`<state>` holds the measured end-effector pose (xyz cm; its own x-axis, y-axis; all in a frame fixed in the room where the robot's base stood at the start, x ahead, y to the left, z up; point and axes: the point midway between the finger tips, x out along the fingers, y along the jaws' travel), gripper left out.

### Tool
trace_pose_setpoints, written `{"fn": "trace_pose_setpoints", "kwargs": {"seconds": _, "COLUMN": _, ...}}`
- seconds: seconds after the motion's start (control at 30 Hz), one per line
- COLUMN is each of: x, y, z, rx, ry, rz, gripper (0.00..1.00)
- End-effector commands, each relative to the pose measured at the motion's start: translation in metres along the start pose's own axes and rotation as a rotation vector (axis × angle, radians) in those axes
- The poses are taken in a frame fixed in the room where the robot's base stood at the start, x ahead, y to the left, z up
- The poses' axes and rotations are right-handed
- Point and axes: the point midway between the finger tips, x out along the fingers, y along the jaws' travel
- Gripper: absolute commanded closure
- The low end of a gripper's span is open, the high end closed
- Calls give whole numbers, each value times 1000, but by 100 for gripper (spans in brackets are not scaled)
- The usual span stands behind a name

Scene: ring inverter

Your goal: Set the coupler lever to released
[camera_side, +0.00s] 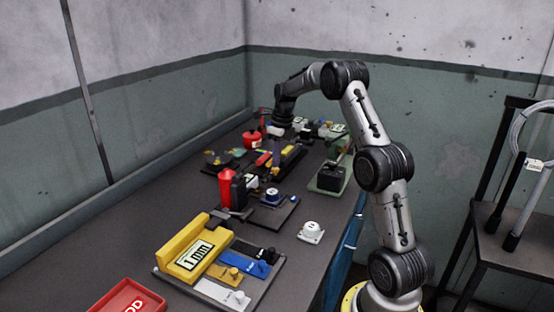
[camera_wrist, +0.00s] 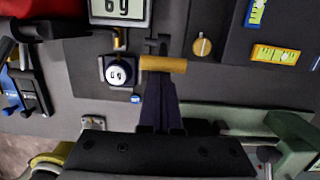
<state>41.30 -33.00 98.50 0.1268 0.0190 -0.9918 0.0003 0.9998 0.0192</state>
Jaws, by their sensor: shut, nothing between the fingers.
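My gripper (camera_wrist: 160,78) is shut, its dark fingers together and empty, pointing at a brass-coloured cylindrical bar (camera_wrist: 163,64) in the wrist view. The fingertips overlap the bar's lower edge there; I cannot tell whether they touch it. The bar lies crosswise at the end of a dark slotted piece and looks like a lever handle, but no label confirms it as the coupler lever.
A round white dial (camera_wrist: 119,74) sits left of the bar, below a display (camera_wrist: 120,10). In the side view, a red-topped device (camera_side: 226,188) and a yellow gauge block (camera_side: 192,250) stand nearer.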

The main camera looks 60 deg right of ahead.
Motion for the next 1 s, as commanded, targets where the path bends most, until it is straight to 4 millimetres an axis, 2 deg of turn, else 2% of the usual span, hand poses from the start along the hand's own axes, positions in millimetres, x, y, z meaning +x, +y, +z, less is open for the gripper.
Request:
{"fn": "trace_pose_setpoints", "kwargs": {"seconds": 0.03, "x": -10, "y": 1, "z": 17, "rx": -6, "ry": -59, "rz": -23, "gripper": 100}}
{"fn": "trace_pose_setpoints", "kwargs": {"seconds": 0.07, "x": -11, "y": 1, "z": 13, "rx": -5, "ry": -56, "rz": -22, "gripper": 100}}
{"fn": "trace_pose_setpoints", "kwargs": {"seconds": 0.37, "x": -18, "y": 0, "z": -40, "rx": 0, "ry": -3, "rz": -5, "gripper": 100}}
{"fn": "trace_pose_setpoints", "kwargs": {"seconds": 0.4, "x": -21, "y": 0, "z": -28, "rx": -5, "ry": -7, "rz": -6, "gripper": 100}}
{"fn": "trace_pose_setpoints", "kwargs": {"seconds": 0.7, "x": -48, "y": 1, "z": 16, "rx": -4, "ry": -1, "rz": -3, "gripper": 100}}
{"fn": "trace_pose_setpoints", "kwargs": {"seconds": 1.0, "x": -65, "y": 1, "z": 42, "rx": -1, "ry": 3, "rz": -1, "gripper": 100}}
